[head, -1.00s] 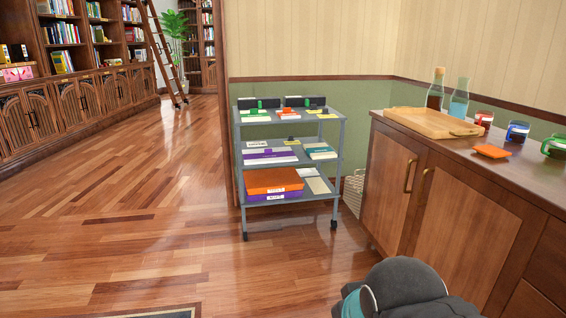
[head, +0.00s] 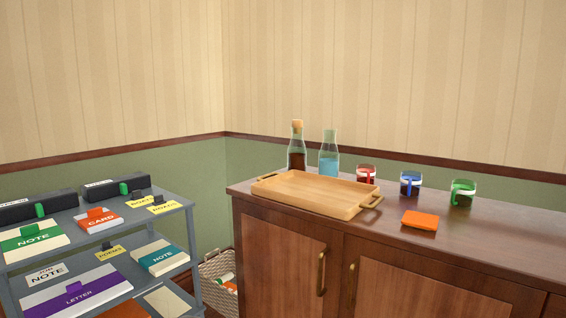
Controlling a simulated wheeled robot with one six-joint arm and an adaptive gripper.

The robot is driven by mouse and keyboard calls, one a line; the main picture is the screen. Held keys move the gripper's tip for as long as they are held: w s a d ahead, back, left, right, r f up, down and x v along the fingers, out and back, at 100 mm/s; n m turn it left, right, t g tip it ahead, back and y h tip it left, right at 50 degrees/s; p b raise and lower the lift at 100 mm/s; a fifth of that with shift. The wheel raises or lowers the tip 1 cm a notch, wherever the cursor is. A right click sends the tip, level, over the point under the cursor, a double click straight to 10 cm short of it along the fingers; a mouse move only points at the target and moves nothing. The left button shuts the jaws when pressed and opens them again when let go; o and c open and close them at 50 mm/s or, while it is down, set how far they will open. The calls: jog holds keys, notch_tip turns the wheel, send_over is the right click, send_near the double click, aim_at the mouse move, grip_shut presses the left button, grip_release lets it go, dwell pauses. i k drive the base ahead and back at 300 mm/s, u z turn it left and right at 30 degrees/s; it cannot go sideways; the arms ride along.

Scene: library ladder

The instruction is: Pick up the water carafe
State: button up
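The water carafe (head: 329,158) is a clear glass bottle holding pale blue liquid. It stands upright on the wooden cabinet top, behind the wooden tray (head: 312,193), whose rim hides its base. A second bottle (head: 297,150) with dark brown liquid and a cork-coloured stopper stands close to its left. My gripper is not in the current head view.
Red (head: 366,174), blue (head: 411,183) and green (head: 463,192) mugs stand right of the carafe. An orange block (head: 420,220) lies near the cabinet's (head: 290,250) front edge. A grey cart (head: 190,230) with stationery is at left. A wastebasket (head: 217,285) stands between.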

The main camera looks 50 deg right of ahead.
aim_at(328, 154)
jog(key=i, duration=1.75)
jog(key=z, duration=2.9)
